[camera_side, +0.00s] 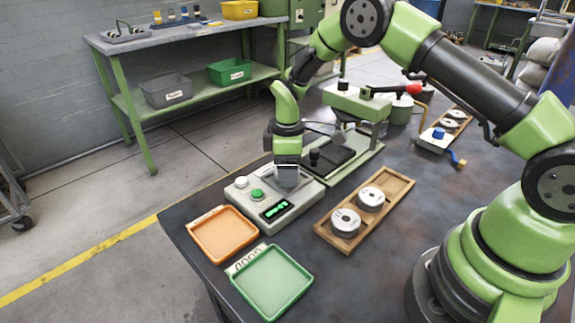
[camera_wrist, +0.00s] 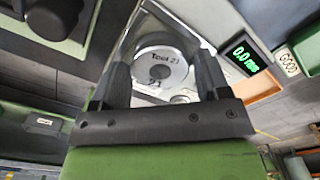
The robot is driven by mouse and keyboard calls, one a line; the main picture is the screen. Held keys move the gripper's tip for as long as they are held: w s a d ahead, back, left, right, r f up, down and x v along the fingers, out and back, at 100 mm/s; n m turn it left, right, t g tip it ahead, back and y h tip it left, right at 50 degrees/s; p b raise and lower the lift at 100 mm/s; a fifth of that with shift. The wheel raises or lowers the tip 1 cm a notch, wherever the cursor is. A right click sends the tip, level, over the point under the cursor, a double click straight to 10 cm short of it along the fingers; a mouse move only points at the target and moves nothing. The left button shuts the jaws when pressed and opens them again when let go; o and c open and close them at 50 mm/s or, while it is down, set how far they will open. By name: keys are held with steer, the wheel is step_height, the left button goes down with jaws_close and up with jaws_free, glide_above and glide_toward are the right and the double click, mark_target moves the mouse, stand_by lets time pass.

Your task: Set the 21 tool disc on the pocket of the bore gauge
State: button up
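The bore gauge (camera_side: 262,207) is a pale grey box with a green button and a lit green display, near the table's front edge. My gripper (camera_side: 287,180) points down over its back right part, where the pocket is. In the wrist view a grey metal disc marked "Tool 21" (camera_wrist: 160,70) lies between the two fingers of my gripper (camera_wrist: 162,72), over a bright metal plate. The fingers stand apart, one on each side of the disc, with a narrow gap showing at the right. The disc is hidden by my gripper in the side view.
A wooden tray (camera_side: 393,178) with two grey discs (camera_side: 346,222) lies right of the gauge. An orange tray (camera_side: 222,234) and a green tray (camera_side: 271,283) sit at the front. A green-framed fixture (camera_side: 357,103) stands behind. The gauge display (camera_wrist: 245,58) shows digits starting 0.0.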

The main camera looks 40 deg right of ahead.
steer(key=shift+o, duration=1.3)
steer(key=shift+r, duration=0.25)
steer(key=s+a+r+m+t, duration=0.1)
steer(key=s+r+m, duration=0.15)
steer(key=r, duration=0.85)
steer(key=s+r+m+t, duration=0.15)
steer(key=s+r, duration=0.25)
steer(key=r, duration=0.7)
steer(key=s+a+r+m+t+y, duration=0.1)
steer(key=s+m, duration=0.3)
steer(key=s, duration=0.5)
steer(key=s+a+r+m+t+y, duration=0.1)
steer(key=s+r+m+t, duration=0.2)
steer(key=s, duration=0.6)
steer(key=shift+r+m+t, duration=0.2)
steer(key=shift+m+t, duration=0.15)
steer(key=shift+m, duration=0.75)
steer(key=shift+c, duration=0.4)
